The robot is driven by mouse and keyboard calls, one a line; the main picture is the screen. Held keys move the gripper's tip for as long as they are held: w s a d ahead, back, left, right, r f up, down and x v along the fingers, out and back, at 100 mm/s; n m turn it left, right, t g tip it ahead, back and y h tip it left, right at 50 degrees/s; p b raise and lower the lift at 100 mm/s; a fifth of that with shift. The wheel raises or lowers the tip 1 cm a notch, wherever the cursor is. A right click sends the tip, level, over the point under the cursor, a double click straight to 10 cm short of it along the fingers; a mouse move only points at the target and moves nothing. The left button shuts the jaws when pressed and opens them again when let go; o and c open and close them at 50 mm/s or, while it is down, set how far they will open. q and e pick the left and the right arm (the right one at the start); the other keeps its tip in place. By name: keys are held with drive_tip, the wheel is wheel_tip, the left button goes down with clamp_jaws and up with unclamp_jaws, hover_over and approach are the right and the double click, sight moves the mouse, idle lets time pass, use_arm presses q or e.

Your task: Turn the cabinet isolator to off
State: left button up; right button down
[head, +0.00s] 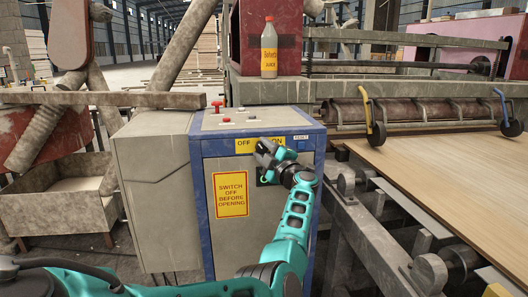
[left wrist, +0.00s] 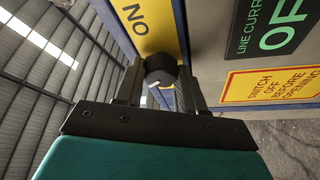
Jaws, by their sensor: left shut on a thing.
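The isolator is a dark round knob (left wrist: 160,67) on the front of the grey, blue-framed cabinet (head: 205,190). A yellow label (head: 246,146) reading OFF at left and ON at right lies behind it. My left gripper (head: 266,153) is at the cabinet's upper front, in front of this label. In the left wrist view, my left gripper (left wrist: 160,88) is shut with its two fingers on either side of the knob. A small pale mark shows on the knob, but I cannot tell which setting it points to. The gripper hides the knob in the head view.
A yellow warning sign (head: 231,194) is on the cabinet front. A red button (head: 216,105) and other controls are on its top. A bottle (head: 269,48) stands on the machine behind. Rollers and a veneer sheet (head: 450,175) lie to the right, close to the cabinet.

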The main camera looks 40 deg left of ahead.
use_arm(q)
drive_tip(key=shift+n+g, duration=0.3)
drive_tip(key=shift+n, duration=0.6)
drive_tip(key=shift+h, duration=0.3)
drive_tip(key=o, duration=1.1)
drive_tip(key=shift+c, duration=0.2)
